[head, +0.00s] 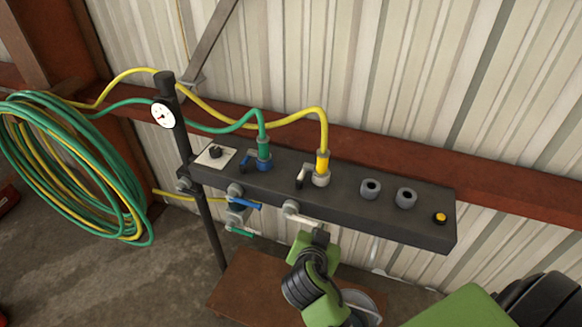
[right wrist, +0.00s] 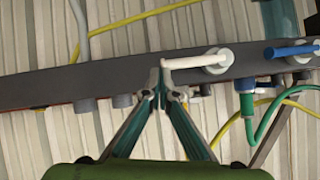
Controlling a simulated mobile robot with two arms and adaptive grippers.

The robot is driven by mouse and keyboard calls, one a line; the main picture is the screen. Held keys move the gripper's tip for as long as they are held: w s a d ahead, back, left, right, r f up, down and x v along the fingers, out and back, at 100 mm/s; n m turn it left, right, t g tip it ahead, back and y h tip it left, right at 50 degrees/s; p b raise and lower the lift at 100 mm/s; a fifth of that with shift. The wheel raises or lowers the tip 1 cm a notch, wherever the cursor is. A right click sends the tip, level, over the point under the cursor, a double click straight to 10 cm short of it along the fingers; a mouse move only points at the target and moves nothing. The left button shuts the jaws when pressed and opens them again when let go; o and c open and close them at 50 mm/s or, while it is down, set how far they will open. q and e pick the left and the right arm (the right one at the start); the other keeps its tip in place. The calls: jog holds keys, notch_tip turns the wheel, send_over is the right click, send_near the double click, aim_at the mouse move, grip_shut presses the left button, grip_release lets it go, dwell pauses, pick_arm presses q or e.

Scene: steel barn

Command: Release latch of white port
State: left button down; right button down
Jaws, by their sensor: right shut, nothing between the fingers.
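The white port (head: 321,180) is on top of the dark manifold bar (head: 385,212), with a yellow hose plug (head: 322,162) standing in it. A small white latch (head: 301,176) sits at its left side. A white lever (head: 304,218) sticks out from the bar's front face below the port. My right gripper (head: 319,237) is shut and empty at the lever's free end. In the right wrist view, the closed fingertips (right wrist: 161,92) are at the tip of the white lever (right wrist: 190,62); I cannot tell whether they touch. My left gripper is not in view.
A blue port (head: 264,163) with a green hose is left of the white port. A blue lever (head: 244,202) and a green-handled lever (head: 241,231) are at the front left. Two grey sockets (head: 371,188) and a yellow button (head: 440,217) are on the right. Coiled hoses (head: 60,165) hang left.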

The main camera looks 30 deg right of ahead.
jog(key=w+r+m+t, duration=0.1)
jog(key=w+r, duration=0.1)
jog(key=w+a+r+m+t+h, duration=0.1)
jog(key=w+r, duration=0.1)
jog(key=w, duration=0.1)
jog(key=w+r+m+t+h, duration=0.1)
jog(key=w+r, duration=0.1)
jog(key=r, duration=0.1)
jog(key=shift+w+a+m, duration=0.25)
jog(key=shift+w+m, duration=0.05)
jog(key=shift+m, duration=0.1)
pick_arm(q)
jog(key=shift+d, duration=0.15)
pick_arm(e)
jog(key=shift+w+a+r, duration=0.15)
jog(key=shift+w+r, duration=0.1)
jog(key=shift+r, duration=0.1)
jog(key=shift+h, duration=0.3)
